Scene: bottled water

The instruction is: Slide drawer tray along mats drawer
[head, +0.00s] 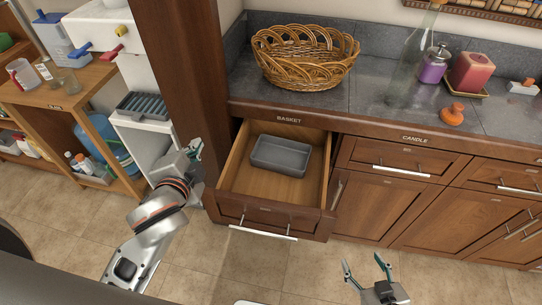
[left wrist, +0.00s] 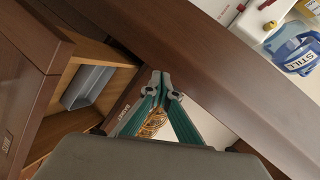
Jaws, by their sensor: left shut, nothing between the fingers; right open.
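The drawer (head: 230,188) is pulled open under the counter. A small grey rectangular tray (head: 281,154) lies inside it toward the back, with bare wooden floor in front and to its left. The tray also shows in the left wrist view (left wrist: 88,86). My left gripper (head: 195,149) is outside the drawer's left side, beside the dark wooden upright, apart from the tray. Its fingers (left wrist: 160,84) are shut and empty in the left wrist view. My right gripper (head: 368,264) is open and empty, low over the floor to the right of the drawer.
A dark wooden upright (head: 169,75) stands close to my left gripper. A wicker basket (head: 305,58) sits on the counter above the drawer. Closed cabinets (head: 385,195) lie to the right. A white dispenser (head: 102,27) and shelves stand at left. Floor in front is clear.

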